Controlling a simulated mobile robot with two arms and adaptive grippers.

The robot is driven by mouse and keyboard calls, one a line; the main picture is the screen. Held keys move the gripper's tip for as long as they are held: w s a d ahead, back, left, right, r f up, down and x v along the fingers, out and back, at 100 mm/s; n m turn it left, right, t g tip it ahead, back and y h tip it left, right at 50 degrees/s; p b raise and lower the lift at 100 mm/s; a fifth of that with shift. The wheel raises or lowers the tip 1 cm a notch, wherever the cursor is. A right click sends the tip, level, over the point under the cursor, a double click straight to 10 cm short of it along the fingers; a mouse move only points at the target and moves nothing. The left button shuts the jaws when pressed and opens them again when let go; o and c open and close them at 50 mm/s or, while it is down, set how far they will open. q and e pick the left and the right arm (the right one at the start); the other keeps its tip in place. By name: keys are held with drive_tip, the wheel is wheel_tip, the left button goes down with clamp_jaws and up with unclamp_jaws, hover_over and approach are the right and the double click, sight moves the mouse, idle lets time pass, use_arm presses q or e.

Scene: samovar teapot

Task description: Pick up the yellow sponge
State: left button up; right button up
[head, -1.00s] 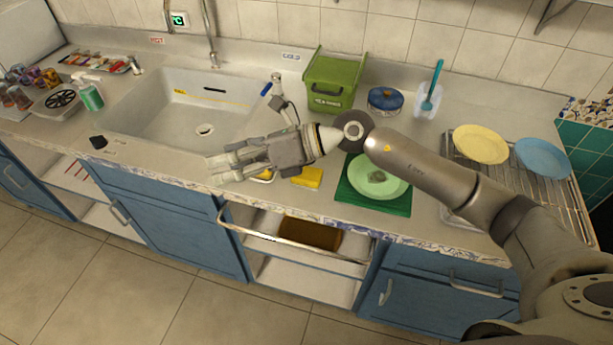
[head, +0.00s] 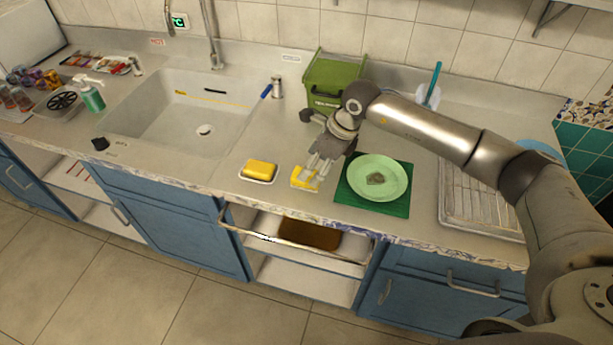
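The yellow sponge (head: 303,181) lies on the front of the counter, between a white soap dish and a green mat. My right gripper (head: 312,172) points down over it, its fingers covering much of the sponge. I cannot tell whether the fingers touch it or are closed on it. A second yellow block (head: 260,169), like a bar of soap, lies in the white soap dish (head: 246,178) just left of it. My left gripper is not in view.
A light green plate (head: 395,182) with a small greyish item stands on the green mat (head: 399,209) right of the gripper. A green bin (head: 331,76) is behind, the sink (head: 150,120) left. A dish rack (head: 480,218) is at right.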

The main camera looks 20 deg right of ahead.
drive_tip(key=shift+w+p+x, duration=0.2)
drive_tip(key=shift+p+x, duration=0.6)
drive_tip(key=shift+x, duration=1.55)
drive_tip(key=shift+d, duration=0.1)
drive_tip(key=c, duration=1)
drive_tip(key=shift+r, duration=0.1)
drive_tip(key=shift+r+b, duration=0.45)
drive_tip(key=v, duration=0.1)
drive_tip(key=b+v, duration=0.1)
drive_tip(key=shift+r, duration=0.35)
drive_tip(key=s+d+r+b, duration=0.3)
drive_tip(key=s+r, duration=0.6)
drive_tip(key=s, duration=0.4)
drive_tip(key=shift+d+r+b, duration=0.15)
drive_tip(key=shift+r+b, duration=0.05)
drive_tip(key=shift+b, duration=0.6)
